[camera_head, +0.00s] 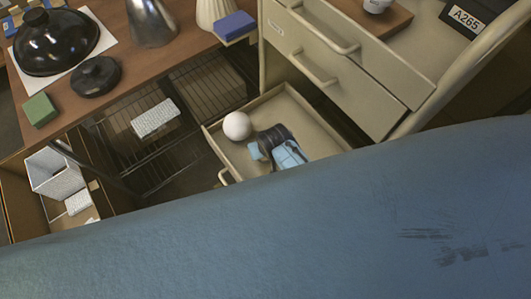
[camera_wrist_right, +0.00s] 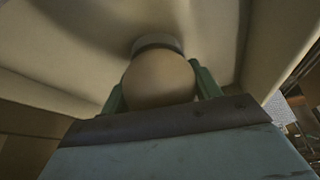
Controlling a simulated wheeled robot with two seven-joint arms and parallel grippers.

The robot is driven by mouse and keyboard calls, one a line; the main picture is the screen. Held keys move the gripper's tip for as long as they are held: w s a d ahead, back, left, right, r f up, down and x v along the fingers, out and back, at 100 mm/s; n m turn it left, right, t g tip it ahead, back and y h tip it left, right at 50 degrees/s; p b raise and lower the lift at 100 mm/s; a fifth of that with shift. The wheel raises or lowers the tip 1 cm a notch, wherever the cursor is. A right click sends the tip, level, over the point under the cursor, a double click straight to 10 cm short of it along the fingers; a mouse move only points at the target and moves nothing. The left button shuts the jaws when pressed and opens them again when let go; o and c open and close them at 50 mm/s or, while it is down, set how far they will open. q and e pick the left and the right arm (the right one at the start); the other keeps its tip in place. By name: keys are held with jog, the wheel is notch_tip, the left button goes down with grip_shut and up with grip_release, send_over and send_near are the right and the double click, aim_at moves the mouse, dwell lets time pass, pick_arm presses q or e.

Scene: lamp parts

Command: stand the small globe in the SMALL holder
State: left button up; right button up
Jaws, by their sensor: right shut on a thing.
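A white globe (camera_head: 237,125) shows in the open drawer in the head view. In the right wrist view a globe (camera_wrist_right: 158,80) sits between the green fingers of my right gripper (camera_wrist_right: 160,90), which is shut on it. A grey band and pale collar (camera_wrist_right: 157,43) show at its far end; I cannot tell whether they belong to the globe or to a holder. In the head view my right gripper (camera_head: 256,150) is at the drawer, right of and below the globe, partly hidden by my blue arm. I cannot identify the small holder. My left gripper is not in view.
The open drawer (camera_head: 329,137) has raised beige walls around the globe. Closed drawers (camera_head: 338,60) stand behind it. The brown table (camera_head: 123,46) holds a black dome (camera_head: 55,42), a dark round piece (camera_head: 95,77), a green block (camera_head: 40,110) and a blue block (camera_head: 234,25).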

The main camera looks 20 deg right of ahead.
dwell(0.4)
jog(key=o, duration=1)
jog(key=shift+f, duration=0.1)
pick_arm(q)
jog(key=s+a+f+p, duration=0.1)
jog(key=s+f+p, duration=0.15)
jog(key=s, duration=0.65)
pick_arm(e)
jog(key=v, duration=0.5)
jog(key=shift+r+p, duration=0.3)
jog(key=shift+r, duration=0.05)
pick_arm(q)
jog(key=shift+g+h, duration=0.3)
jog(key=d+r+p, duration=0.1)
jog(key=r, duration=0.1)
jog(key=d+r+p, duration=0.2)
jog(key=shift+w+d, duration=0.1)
pick_arm(e)
jog(key=v, duration=0.7)
jog(key=shift+s+r, duration=0.3)
